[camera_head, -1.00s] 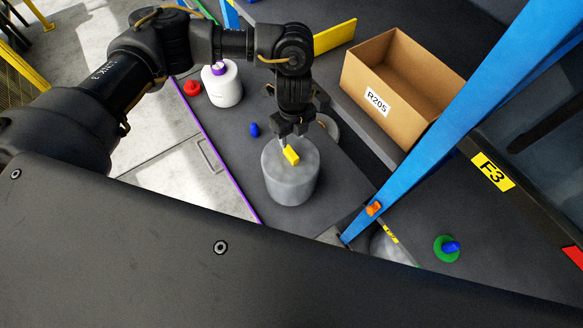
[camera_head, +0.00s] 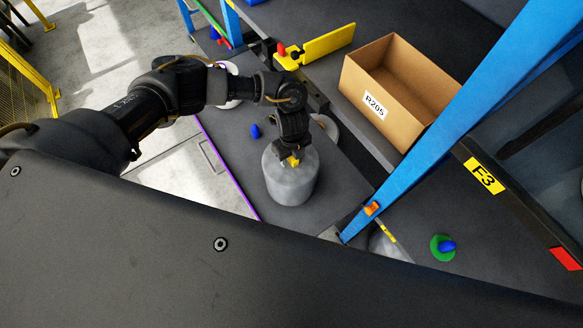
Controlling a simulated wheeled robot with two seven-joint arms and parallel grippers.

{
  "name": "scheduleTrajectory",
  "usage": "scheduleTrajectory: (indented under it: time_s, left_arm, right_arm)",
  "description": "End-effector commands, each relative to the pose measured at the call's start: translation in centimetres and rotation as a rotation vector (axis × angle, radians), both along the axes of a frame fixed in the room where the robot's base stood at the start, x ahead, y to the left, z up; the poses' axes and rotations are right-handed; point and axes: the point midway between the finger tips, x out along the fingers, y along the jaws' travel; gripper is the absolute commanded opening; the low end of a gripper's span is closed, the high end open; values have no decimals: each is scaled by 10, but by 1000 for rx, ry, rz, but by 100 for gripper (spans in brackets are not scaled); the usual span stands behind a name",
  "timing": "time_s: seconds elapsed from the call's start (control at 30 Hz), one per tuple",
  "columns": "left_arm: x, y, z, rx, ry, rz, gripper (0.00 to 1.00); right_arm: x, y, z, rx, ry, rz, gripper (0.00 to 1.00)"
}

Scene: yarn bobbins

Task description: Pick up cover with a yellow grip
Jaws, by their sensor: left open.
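A grey round cover, shaped like a drum (camera_head: 291,185), stands on the dark table in the middle of the head view. Its small yellow grip (camera_head: 292,161) is on top, partly hidden by my gripper. My left gripper (camera_head: 290,158) comes down from above and is open at the yellow grip, with its fingers beside it. Whether the fingers touch the grip cannot be told. My right gripper does not show.
A cardboard box (camera_head: 426,112) labelled R205 stands at the back right. A blue post (camera_head: 420,149) runs diagonally to its right. A small blue peg (camera_head: 255,131) stands left of the cover. A white container (camera_head: 229,69) is partly behind my arm.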

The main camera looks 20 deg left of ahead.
Motion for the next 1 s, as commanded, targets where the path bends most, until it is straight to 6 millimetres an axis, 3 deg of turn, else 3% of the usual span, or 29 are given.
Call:
scheduleTrajectory:
  time_s: [0.2, 0.57, 1.0]
  left_arm:
    - [0, 0, -1, -1, -1, 0, 47]
    - [0, 0, -1, -1, -1, 0, 0]
    - [1, 0, 2, -1, -2, 0, 0]
  right_arm:
    - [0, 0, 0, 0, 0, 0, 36]
    - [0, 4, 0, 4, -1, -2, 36]
    - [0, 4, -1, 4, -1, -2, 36]
